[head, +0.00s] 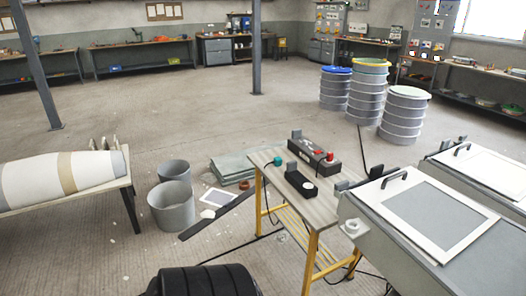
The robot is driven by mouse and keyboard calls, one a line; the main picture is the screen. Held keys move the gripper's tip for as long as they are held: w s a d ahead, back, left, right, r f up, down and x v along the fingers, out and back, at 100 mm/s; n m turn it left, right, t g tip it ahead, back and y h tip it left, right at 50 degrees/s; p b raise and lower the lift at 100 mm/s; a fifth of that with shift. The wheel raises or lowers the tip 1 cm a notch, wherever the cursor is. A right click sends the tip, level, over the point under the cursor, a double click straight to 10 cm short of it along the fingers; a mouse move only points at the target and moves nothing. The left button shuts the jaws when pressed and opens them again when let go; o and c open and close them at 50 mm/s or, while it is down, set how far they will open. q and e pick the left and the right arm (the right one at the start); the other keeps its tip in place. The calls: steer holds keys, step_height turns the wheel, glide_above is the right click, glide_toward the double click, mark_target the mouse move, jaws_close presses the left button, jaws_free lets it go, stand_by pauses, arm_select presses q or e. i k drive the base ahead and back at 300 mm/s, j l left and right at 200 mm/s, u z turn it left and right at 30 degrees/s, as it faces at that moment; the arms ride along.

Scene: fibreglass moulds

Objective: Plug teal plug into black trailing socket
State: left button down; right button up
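A small teal plug (278,161) is at the left edge of a narrow worktable (272,155) with yellow legs. A black block with a round pale face (299,184) lies on the table just right of and nearer than the plug. A longer black block (314,152) lies behind it, with red parts at its right end. Either block could be the trailing socket; I cannot tell which. The teal plug appears apart from both blocks. Neither of my grippers is in view.
Grey benches with framed panels (425,212) stand right of the table. Grey buckets (171,207), a stack of flat sheets (232,167) and dark cables (230,250) are on the floor to the left. A black ribbed object (205,281) is at the bottom edge. Stacked drums (403,115) stand behind.

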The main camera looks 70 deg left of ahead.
mark_target(300, 182)
steer(key=u, duration=2.15)
steer(key=i+j, duration=0.2)
steer(key=i, duration=0.25)
steer(key=i+j, duration=0.2)
steer(key=i, duration=0.3)
steer(key=i+j+z, duration=0.1)
steer(key=i, duration=0.35)
steer(key=i+j, duration=0.3)
steer(key=i, duration=0.15)
steer(key=i+j, duration=0.25)
steer(key=i, duration=0.2)
steer(key=i+j, duration=0.25)
steer(key=i, duration=0.2)
steer(key=l+z, duration=0.05)
